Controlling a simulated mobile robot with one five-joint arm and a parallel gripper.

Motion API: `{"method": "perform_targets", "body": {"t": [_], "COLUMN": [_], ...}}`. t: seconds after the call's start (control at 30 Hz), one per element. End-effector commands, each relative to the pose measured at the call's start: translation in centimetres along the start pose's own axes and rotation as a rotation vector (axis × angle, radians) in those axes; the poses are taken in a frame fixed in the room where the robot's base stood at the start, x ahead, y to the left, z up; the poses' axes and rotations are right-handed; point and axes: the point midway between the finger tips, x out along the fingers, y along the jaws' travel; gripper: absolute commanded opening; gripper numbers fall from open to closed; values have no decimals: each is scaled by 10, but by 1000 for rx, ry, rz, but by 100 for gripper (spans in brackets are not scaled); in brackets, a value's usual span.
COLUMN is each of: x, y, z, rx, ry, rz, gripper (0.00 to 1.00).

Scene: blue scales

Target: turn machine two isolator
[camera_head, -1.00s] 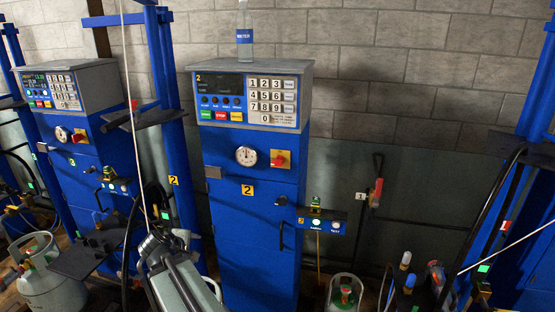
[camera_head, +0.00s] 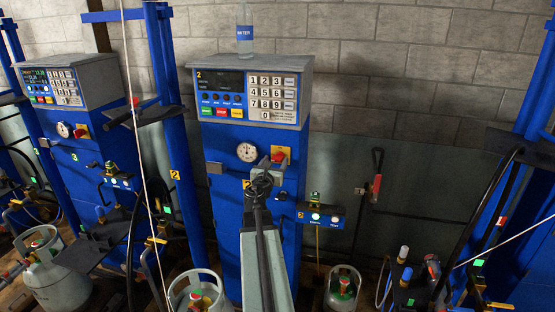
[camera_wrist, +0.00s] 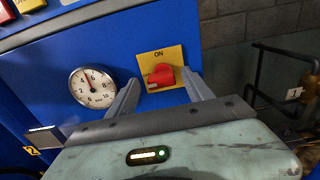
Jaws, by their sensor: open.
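Machine two (camera_head: 228,180) is the blue cabinet in the middle of the head view, with a "2" on its panel. Its isolator is a red knob (camera_wrist: 161,76) on a yellow plate (camera_wrist: 175,53) marked "ON". In the head view the knob (camera_head: 280,154) shows right of the dial, just above my gripper (camera_head: 263,178). In the wrist view my gripper (camera_wrist: 161,84) is open, with one finger on each side of the knob and nothing held. I cannot tell whether the fingers touch it.
A round gauge (camera_wrist: 93,87) sits just left of my left finger. A keypad (camera_head: 270,96) is above, and a bottle (camera_head: 244,32) stands on top of the cabinet. A small button box (camera_head: 320,218) sticks out at the lower right. Gas cylinders (camera_head: 343,290) stand below.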

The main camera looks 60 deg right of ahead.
Motion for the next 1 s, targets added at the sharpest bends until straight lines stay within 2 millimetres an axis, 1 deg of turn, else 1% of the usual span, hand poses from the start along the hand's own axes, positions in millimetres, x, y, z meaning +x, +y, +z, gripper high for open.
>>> {"method": "perform_targets", "body": {"t": [0.03, 0.13, 0.2, 0.4, 0.47, 0.5, 0.57, 0.6, 0.63, 0.67, 0.7, 0.73, 1.0], "x": [14, 26, 29, 28, 28, 28, 28, 28, 28, 38, 32, 31, 28], "y": [0, 0, 0, 0, 0, 0, 0, 0, 0, -1, -1, -1, -2], "z": [0, 0, 0, 0, 0, 0, 0, 0, 0, 0, 0, 0, 0], "rx": [0, 1, 1, 2, 2, 2, 2, 2, 2, 2, 2, 3, 63], "ry": [0, 0, 0, 1, 1, 1, 1, 1, 1, 1, 1, 0, 1], "rz": [-2, -1, 0, 0, 0, -1, 0, 0, 0, 0, 1, 1, -1], "gripper": [60, 60, 60, 60, 43, 32, 16, 4, 0, 0, 0, 0, 0]}}
